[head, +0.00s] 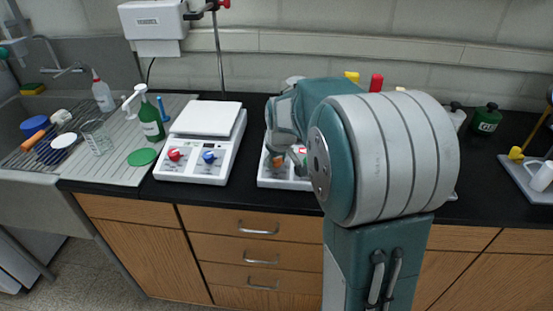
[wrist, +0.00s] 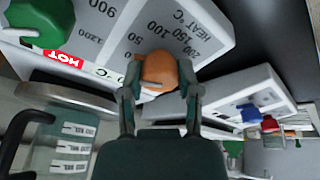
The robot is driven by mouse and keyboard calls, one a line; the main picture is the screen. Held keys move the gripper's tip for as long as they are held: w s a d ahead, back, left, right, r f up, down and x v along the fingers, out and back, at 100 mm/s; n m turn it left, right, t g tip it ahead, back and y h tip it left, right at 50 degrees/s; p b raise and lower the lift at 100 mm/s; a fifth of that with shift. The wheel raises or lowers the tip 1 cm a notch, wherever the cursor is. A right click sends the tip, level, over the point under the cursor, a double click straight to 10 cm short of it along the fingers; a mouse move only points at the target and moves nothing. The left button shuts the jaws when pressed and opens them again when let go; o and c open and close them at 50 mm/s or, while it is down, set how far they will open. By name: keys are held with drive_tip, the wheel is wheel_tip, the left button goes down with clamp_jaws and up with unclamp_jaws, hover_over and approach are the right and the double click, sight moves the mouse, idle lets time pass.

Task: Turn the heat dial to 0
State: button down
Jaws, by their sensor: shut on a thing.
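The heat dial is an orange knob (wrist: 160,70) on the sloped front of a white hot plate (wrist: 205,30), beside a printed scale marked HEAT °C. My gripper (wrist: 160,92) has one finger on each side of the knob and is shut on it. The knob's pointer is not clear, so I cannot read its setting. In the head view, my arm hides most of this hot plate (head: 268,182), and a bit of the orange knob (head: 277,162) shows beside my gripper.
A green knob (wrist: 40,22) and a red HOT label (wrist: 64,62) are on the same panel. A second white hot plate (head: 205,135) with a red knob (head: 174,154) and blue knob (head: 209,157) stands to the left. A green bottle (head: 151,118) is near the sink.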

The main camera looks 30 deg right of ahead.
drive_tip(key=shift+n, duration=0.5)
drive_tip(key=shift+c, duration=1.5)
unclamp_jaws()
drive_tip(key=shift+w, duration=0.1)
drive_tip(key=v, duration=1.2)
drive_tip(key=shift+f, duration=0.1)
